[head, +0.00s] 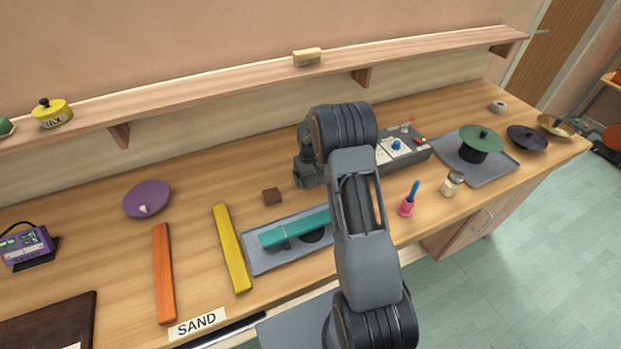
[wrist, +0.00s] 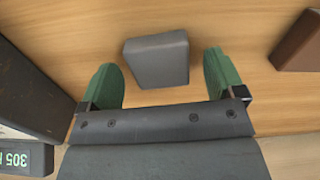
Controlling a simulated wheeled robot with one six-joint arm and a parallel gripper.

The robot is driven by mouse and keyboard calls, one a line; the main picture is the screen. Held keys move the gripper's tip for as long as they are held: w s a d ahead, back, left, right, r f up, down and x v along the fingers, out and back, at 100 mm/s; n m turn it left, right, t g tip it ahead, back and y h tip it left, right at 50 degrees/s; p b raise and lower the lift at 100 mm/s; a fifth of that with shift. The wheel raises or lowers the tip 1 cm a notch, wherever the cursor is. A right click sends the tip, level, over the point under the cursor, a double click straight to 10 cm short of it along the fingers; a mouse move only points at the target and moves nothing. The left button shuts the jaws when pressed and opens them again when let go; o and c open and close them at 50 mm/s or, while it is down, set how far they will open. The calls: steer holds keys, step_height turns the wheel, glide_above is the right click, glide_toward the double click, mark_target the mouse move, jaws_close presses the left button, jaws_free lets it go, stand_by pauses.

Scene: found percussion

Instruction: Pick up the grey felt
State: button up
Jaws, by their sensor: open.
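The grey felt (wrist: 157,62) is a small grey block lying on the wooden bench in the wrist view. My gripper (wrist: 162,68) is open, with one green finger on either side of the felt in the picture. A gap shows between each finger and the felt, and neither finger touches it. How far the fingertips are above the bench is hard to tell. In the head view my gripper (head: 303,177) is low over the middle of the bench, and I cannot make out the felt behind my arm.
A dark box with a display (wrist: 28,95) stands close on the left. A grey tray (head: 262,262) with a teal bar (head: 295,228) lies in front. A shelf (head: 220,86) runs above the bench.

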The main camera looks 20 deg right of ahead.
steer(key=shift+f, duration=0.25)
steer(key=shift+c, duration=0.3)
steer(key=c, duration=0.9)
steer(key=shift+c, duration=0.2)
steer(key=shift+r, duration=0.1)
